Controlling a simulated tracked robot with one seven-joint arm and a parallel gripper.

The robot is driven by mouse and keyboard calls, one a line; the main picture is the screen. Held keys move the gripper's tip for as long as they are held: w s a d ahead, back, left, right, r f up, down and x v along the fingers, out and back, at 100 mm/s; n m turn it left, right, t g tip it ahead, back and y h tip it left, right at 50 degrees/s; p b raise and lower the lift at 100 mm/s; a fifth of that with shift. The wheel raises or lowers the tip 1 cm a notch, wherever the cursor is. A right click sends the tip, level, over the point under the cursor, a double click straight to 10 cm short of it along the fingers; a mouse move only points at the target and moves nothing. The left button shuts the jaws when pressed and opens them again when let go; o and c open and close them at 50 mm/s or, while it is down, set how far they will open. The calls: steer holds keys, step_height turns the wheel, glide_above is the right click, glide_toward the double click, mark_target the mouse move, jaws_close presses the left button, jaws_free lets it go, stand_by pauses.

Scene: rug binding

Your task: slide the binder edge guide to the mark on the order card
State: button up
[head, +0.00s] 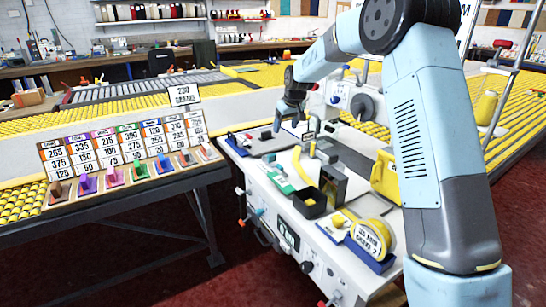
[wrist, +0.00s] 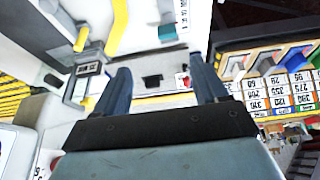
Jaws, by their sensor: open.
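My gripper (head: 289,118) is over the back left of the white binding machine (head: 285,215), fingers pointing down. In the wrist view my gripper (wrist: 163,85) shows two spread blue-grey fingers with nothing held between them. A small white sign (head: 184,95) with dark print stands behind the card rack and may be the order card. Its text is too small to read surely, and the mark cannot be made out.
A rack of number cards (head: 127,145) with coloured clips stands on the table at left.

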glide_toward(272, 155)
steer(key=x, duration=1)
steer(key=shift+w+a+f, duration=0.1)
steer(key=shift+w+f, duration=0.1)
steer(key=shift+w, duration=0.05)
steer(key=shift+c, duration=0.3)
jaws_close()
